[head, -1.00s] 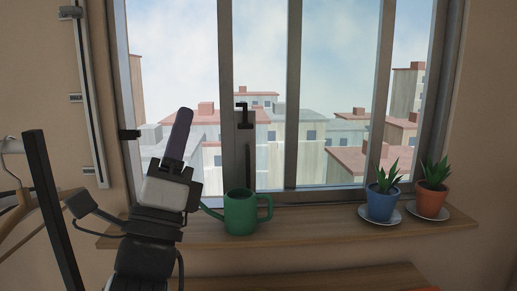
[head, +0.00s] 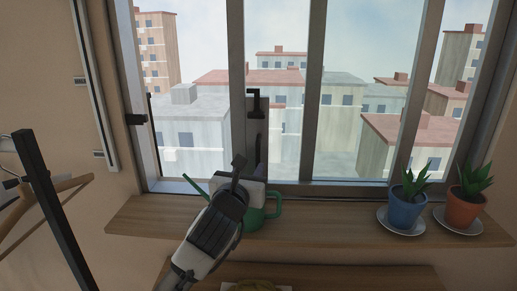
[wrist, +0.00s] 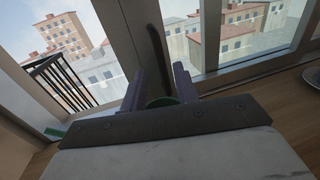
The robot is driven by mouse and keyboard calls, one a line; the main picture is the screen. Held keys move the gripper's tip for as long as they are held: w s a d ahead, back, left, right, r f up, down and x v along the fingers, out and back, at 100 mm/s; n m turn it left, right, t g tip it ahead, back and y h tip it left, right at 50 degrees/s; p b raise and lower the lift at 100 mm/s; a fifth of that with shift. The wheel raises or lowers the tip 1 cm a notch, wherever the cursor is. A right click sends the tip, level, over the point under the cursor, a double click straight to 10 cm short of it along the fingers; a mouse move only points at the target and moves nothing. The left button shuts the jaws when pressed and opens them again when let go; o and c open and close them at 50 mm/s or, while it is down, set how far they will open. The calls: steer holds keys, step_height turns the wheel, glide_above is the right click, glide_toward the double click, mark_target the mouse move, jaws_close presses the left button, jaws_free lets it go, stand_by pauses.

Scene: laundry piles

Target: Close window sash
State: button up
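The sliding window sash has a grey stile (head: 236,60) with a dark latch (head: 257,104). A gap (head: 185,120) stands open between this stile and the left window frame. In the wrist view a dark upright pull handle (wrist: 154,45) is on the stile (wrist: 130,35). My gripper (head: 261,150) is in front of the stile, below the latch, and its body hides the lower handle area. In the wrist view its two purple fingers (wrist: 158,70) are spread apart, with the handle in the space ahead between them. I cannot tell whether they touch it.
A green watering can (head: 273,207) stands on the wooden sill (head: 330,212), partly hidden behind my gripper. A blue pot (head: 405,212) and an orange pot (head: 464,212) with plants stand at right. A hanger (head: 50,192) and dark post are at left.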

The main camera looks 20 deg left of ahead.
mark_target(257, 157)
steer(key=w+p, duration=0.1)
steer(key=w, duration=0.4)
steer(key=w+p, duration=0.1)
steer(key=w, duration=0.1)
steer(key=shift+w+a+p, duration=0.2)
steer(key=shift+a+p, duration=0.1)
jaws_close()
